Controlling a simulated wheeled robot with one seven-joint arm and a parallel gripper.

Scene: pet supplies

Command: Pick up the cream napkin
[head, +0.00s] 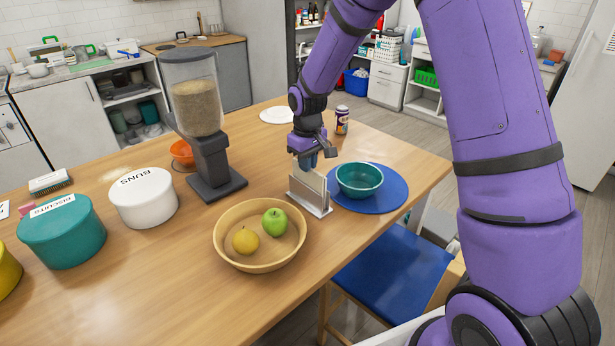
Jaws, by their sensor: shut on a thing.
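The cream napkin (308,187) stands upright in a light grey metal napkin holder (322,211) on the wooden table. My gripper (308,166) points down from above, with its fingertips at the napkin's top edge. It is shut on the napkin. The fingertips are small in this view and partly hidden, so the exact grip is hard to make out. I cannot tell whether the napkin is clear of the holder's base.
A teal bowl (359,180) on a blue round mat (385,204) stands close right of the holder. A wooden bowl (228,252) with a green apple and a yellow fruit is front left. A grain dispenser (197,107) stands left. A can (342,121) stands behind.

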